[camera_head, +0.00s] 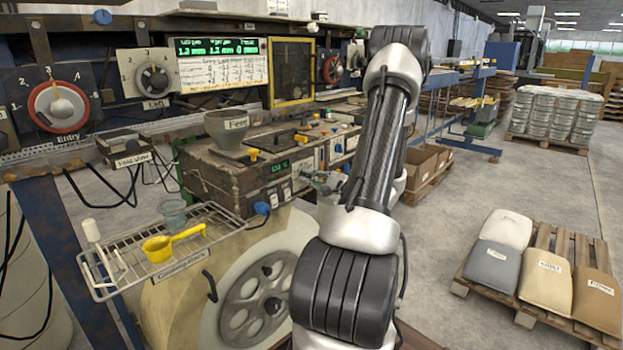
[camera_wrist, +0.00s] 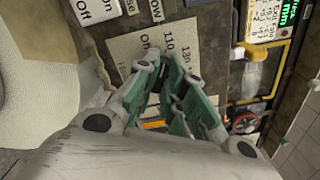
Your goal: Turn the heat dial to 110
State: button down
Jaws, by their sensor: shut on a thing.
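In the wrist view my gripper (camera_wrist: 168,72) has its green-padded fingers closed in at the control panel, over the pale scale plate (camera_wrist: 124,47). The plate shows 110 and part of another number beside it; other lettering is partly covered. The heat dial's knob is hidden between and behind my fingertips, so its pointer cannot be read. In the head view my gripper (camera_head: 328,184) reaches the front of the old machine (camera_head: 232,172), largely hidden by my own arm.
White On and Off labels (camera_wrist: 96,8) lie beside the plate. In the head view a wire rack (camera_head: 122,262) holds a yellow scoop (camera_head: 172,243) and a cup, left of my arm. A funnel (camera_head: 230,130) stands on the machine.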

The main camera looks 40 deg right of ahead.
jog(key=c, duration=1.5)
grip_release()
jog(key=s, duration=1.2)
jog(key=shift+d, duration=0.45)
